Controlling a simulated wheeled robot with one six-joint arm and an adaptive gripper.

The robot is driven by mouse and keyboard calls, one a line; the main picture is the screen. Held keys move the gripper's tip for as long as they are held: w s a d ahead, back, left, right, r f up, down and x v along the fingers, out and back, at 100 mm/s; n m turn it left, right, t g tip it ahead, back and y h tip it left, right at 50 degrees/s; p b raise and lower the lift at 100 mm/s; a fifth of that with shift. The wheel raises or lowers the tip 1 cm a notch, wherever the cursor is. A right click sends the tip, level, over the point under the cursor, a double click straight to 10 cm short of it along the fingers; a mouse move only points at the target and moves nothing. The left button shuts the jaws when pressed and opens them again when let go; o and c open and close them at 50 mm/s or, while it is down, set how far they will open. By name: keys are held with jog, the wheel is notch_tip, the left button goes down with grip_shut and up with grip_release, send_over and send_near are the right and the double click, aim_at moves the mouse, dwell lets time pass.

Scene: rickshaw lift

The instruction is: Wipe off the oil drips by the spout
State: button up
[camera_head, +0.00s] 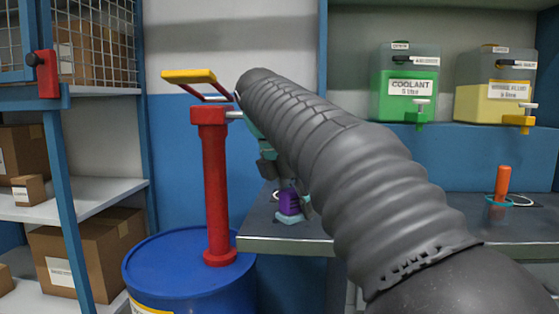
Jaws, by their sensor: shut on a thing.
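A blue drum (190,272) stands at the lower left with a red hand pump (216,185) upright on it. The pump has a yellow-topped lever (188,76). A short grey spout (234,115) leaves the pump head to the right, and my arm hides its far end. My arm reaches across the middle, and its gripper (287,180) points down, partly hidden behind it. My gripper is shut on a purple-handled tool (289,202) with a pale teal base, at or just above the bench's left end. I cannot make out any oil drips.
The grey workbench (275,243) runs right behind my arm. On it stands an orange-handled tool (502,180) in a teal holder. A coolant tank (405,85) and a yellow fluid tank (493,85) sit above. Boxes (85,250) fill the left shelves.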

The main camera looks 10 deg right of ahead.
jog(key=shift+d+r, duration=0.1)
jog(key=shift+r, duration=2.65)
